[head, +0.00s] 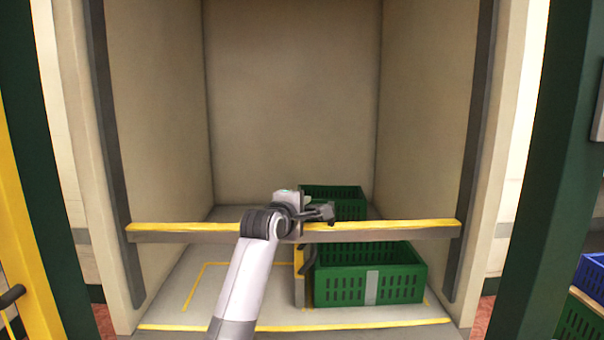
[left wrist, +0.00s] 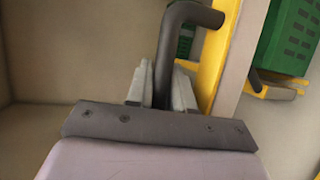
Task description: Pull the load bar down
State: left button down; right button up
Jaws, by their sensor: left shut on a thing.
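The load bar (head: 385,231), yellow on top and grey on its front face, spans the bay level, above the floor. My left gripper (head: 318,210) is at the middle of the bar, partly covering it. In the left wrist view, the fingers of my left gripper (left wrist: 160,88) are shut on a dark grey bent handle (left wrist: 190,14) beside the yellow bar (left wrist: 212,65). The exact finger contact is partly hidden by the gripper's plate. My right gripper is not in view.
A green crate (head: 398,278) stands on the bay floor below the bar, at right. Another green crate (head: 345,193) is behind the bar. The floor at left is clear, with yellow lines. Dark rails (head: 108,130) run up both side walls.

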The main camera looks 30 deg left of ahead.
pick_arm(q)
notch_tip(320, 180, down, 16)
jog(key=b, duration=0.2)
jog(key=shift+d+f+b, duration=0.1)
jog(key=shift+f+b, duration=0.05)
jog(key=shift+b, duration=0.25)
jog(key=c, duration=1.1)
grip_release()
jog(key=shift+f, duration=0.1)
jog(key=shift+s, duration=0.15)
jog(key=p, duration=0.2)
send_near(308, 265)
jog(key=shift+s+r, duration=0.4)
jog(key=shift+s, duration=0.05)
